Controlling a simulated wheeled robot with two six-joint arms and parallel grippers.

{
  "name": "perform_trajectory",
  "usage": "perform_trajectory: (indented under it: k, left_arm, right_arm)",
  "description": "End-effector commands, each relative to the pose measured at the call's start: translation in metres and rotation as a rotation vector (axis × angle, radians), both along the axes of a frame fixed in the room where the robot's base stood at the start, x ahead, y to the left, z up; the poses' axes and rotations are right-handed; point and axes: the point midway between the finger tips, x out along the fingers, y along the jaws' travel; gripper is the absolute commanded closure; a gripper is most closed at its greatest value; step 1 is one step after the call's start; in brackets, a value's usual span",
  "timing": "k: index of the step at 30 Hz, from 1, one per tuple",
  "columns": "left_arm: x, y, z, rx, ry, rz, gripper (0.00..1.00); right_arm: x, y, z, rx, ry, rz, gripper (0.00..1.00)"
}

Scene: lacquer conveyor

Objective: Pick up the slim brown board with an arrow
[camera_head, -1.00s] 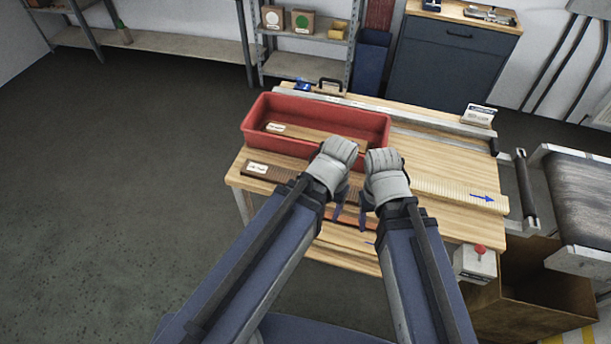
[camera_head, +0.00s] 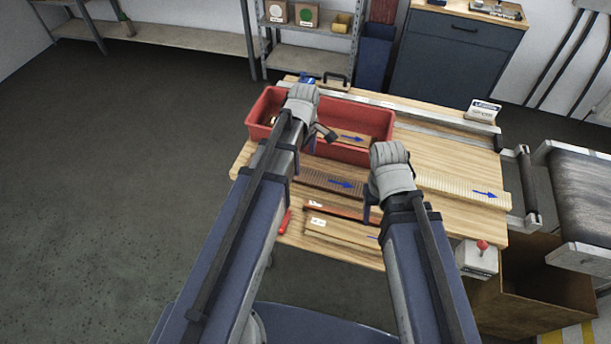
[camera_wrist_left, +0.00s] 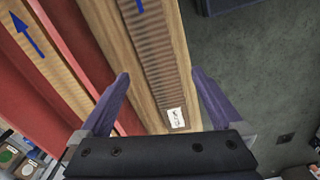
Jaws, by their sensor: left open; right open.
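A brown ribbed board (camera_head: 325,181) with a blue arrow lies on the table in front of the red bin. In the left wrist view the board (camera_wrist_left: 162,60) runs between my finger lines, with a white label at its near end. My left gripper (camera_head: 318,140) is over the bin's front left side in the head view and hides the board's left end. In the wrist view its fingers (camera_wrist_left: 160,88) are apart and empty, above the board. My right gripper (camera_head: 371,205) is open near the board's right end; its fingers are partly hidden.
The red bin (camera_head: 262,126) holds a lighter board (camera_head: 362,140) with an arrow. A pale ribbed board (camera_head: 450,188) lies at the right. A reddish board (camera_head: 335,211) and a light board (camera_head: 345,232) lie at the front. A button box (camera_head: 476,260) stands at the table's right edge.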

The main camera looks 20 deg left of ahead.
Motion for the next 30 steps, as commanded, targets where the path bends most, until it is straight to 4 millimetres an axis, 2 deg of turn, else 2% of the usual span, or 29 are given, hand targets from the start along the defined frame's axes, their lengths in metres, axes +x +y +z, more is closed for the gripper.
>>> perform_trajectory:
  k: [3, 7, 13, 21, 30]
  left_arm:
    - [0.009, 0.000, 0.000, 0.000, 0.007, 0.125, 0.00]
    - [0.011, 0.000, 0.000, 0.000, 0.010, 0.189, 0.00]
    - [0.010, 0.000, -0.003, 0.000, 0.010, 0.200, 0.00]
    - [0.010, 0.000, -0.026, 0.000, 0.010, 0.198, 0.00]
    - [0.009, 0.000, -0.031, -0.001, 0.009, 0.197, 0.00]
  right_arm:
    - [0.000, 0.000, 0.000, 0.000, 0.000, 0.000, 0.40]
    - [0.000, 0.000, 0.000, 0.000, 0.000, 0.000, 0.40]
    - [0.000, 0.000, -0.003, 0.000, 0.000, 0.000, 0.40]
    - [0.000, 0.000, -0.026, 0.000, 0.000, -0.001, 0.40]
    - [0.000, 0.000, -0.031, 0.000, 0.000, -0.001, 0.40]
